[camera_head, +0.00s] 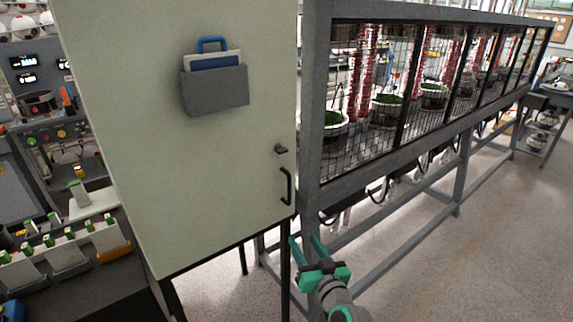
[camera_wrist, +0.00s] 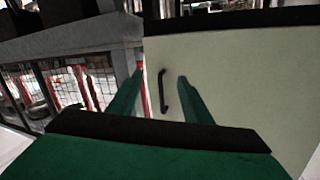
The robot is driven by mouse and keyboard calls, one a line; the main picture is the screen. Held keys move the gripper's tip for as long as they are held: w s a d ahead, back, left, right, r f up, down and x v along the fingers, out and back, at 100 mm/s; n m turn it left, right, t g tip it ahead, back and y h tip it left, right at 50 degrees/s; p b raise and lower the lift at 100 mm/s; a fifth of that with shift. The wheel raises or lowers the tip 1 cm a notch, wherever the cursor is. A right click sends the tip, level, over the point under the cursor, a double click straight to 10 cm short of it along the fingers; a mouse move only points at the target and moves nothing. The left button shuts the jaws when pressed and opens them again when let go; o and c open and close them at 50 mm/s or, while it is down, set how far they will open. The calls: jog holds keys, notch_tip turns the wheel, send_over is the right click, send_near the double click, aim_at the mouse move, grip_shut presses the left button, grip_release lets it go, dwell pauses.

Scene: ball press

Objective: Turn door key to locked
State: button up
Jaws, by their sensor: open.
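The pale green cabinet door (camera_head: 190,190) fills the left and middle of the head view. A small dark door key (camera_head: 281,149) sticks out near its right edge, above a black curved handle (camera_head: 289,188). I cannot tell the key's turn angle. My green gripper (camera_head: 304,239) is open and empty, below and slightly right of the handle, apart from the door. In the wrist view, the handle (camera_wrist: 162,92) shows between the open fingers of my gripper (camera_wrist: 158,88), with the door (camera_wrist: 245,85) to the right. The key does not show there.
A grey frame (camera_head: 313,110) with mesh-fronted bays stands right beside the cabinet. A grey holder (camera_head: 215,92) with a blue folder hangs on the door's upper part. A bench with equipment lies at the left. The floor (camera_head: 440,260) at the lower right is clear.

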jog(key=w+r+n+y, duration=0.3)
jog(key=w+r, duration=0.1)
jog(key=r, duration=0.8)
jog(key=n+g+y, duration=0.2)
jog(key=n, duration=0.1)
send_near(284, 152)
jog(key=x, duration=0.9)
jog(key=shift+w+f, duration=0.1)
jog(key=c, duration=1.1)
